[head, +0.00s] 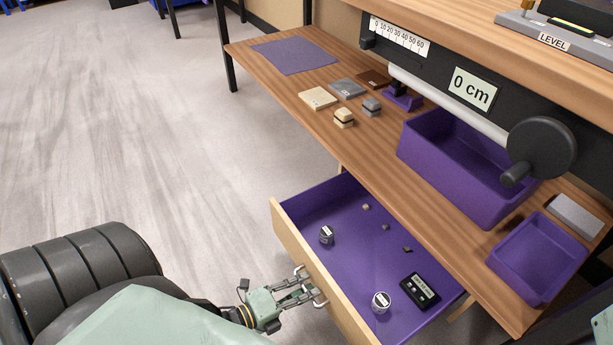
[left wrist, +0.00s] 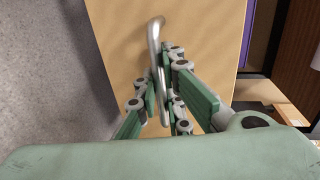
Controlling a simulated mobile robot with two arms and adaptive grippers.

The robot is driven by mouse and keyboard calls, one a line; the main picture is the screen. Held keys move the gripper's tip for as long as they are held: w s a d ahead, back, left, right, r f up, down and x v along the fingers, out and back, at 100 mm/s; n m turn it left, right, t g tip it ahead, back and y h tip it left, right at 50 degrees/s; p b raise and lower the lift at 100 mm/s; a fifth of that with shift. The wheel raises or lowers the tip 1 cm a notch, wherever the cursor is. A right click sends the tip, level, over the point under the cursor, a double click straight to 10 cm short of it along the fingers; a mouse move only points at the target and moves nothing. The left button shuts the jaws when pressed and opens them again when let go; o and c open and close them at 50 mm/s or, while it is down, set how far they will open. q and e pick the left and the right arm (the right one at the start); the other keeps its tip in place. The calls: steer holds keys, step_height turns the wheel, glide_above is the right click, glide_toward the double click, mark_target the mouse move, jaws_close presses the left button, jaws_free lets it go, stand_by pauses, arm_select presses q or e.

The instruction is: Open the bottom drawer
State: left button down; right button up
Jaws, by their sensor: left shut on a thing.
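The bottom drawer (head: 285,225) is pulled out below the wooden bench, with a light wood front and a purple inside. Its metal handle (left wrist: 155,50) is a bent bar on the wood front. My left gripper (head: 312,286) is shut on that handle, in front of the drawer; in the left wrist view its fingers (left wrist: 168,90) lie on both sides of the bar. Inside the drawer lie two small round jars (head: 327,235) (head: 380,303), a black labelled box (head: 419,291) and several small grey bits (head: 386,227). My right gripper is not in view.
The bench shelf (head: 290,82) above carries a purple mat (head: 294,55), small blocks (head: 344,117), a deep purple bin (head: 440,165) and a purple tray (head: 541,253). A black hand wheel (head: 541,148) sticks out at right. The floor (head: 130,130) at left is clear.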

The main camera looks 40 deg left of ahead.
arm_select(q)
steer(key=c, duration=2.1)
jaws_free()
steer(key=v, duration=1.2)
